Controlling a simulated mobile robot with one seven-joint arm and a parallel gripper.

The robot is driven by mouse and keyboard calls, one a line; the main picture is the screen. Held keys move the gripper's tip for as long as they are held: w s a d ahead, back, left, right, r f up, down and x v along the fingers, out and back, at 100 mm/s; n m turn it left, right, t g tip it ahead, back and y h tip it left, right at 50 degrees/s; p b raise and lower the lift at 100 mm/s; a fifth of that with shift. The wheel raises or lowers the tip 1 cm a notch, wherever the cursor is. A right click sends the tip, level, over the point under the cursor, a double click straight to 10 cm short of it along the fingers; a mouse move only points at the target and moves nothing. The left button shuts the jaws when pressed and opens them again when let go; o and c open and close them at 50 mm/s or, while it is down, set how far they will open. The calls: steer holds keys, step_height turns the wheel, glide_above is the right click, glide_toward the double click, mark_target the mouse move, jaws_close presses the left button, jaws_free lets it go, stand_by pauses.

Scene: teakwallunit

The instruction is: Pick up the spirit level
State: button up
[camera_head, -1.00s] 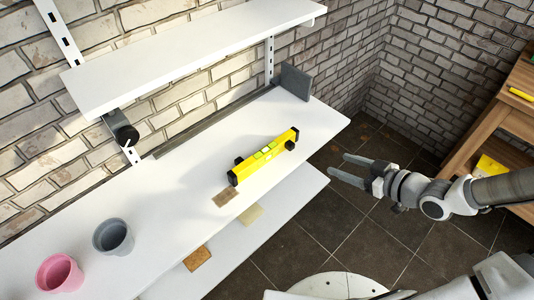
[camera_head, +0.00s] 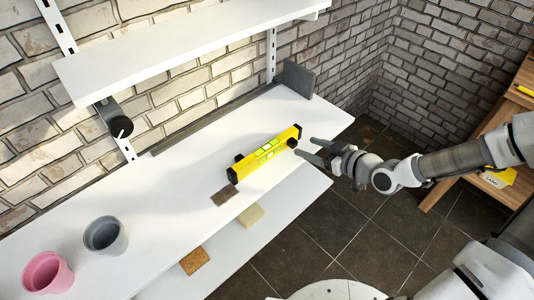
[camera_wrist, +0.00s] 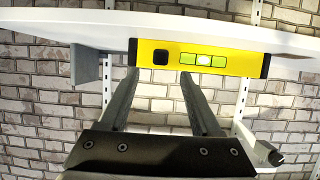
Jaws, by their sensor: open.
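The yellow spirit level (camera_head: 265,152) with black ends and green vials lies on the white middle shelf, near its front edge. In the wrist view the spirit level (camera_wrist: 225,60) spans the top middle, just beyond the fingertips. My gripper (camera_head: 308,152) is open and empty, just off the right end of the spirit level at the shelf's front edge. In the wrist view my gripper (camera_wrist: 160,75) shows both fingers apart, pointing at the level's face with nothing between them.
The white shelf (camera_head: 160,220) also holds a pink pot (camera_head: 47,273), a grey pot (camera_head: 105,235), a brown tile (camera_head: 224,195) and a grey upright block (camera_head: 298,80). Another white shelf (camera_head: 180,50) hangs above. A lower shelf (camera_head: 275,220) bears small tiles. A wooden unit (camera_head: 480,150) stands right.

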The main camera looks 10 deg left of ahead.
mark_target(295, 142)
steer(key=b+x, duration=0.1)
steer(key=x, duration=0.4)
steer(key=shift+c, duration=0.2)
steer(key=shift+r, duration=0.1)
jaws_close()
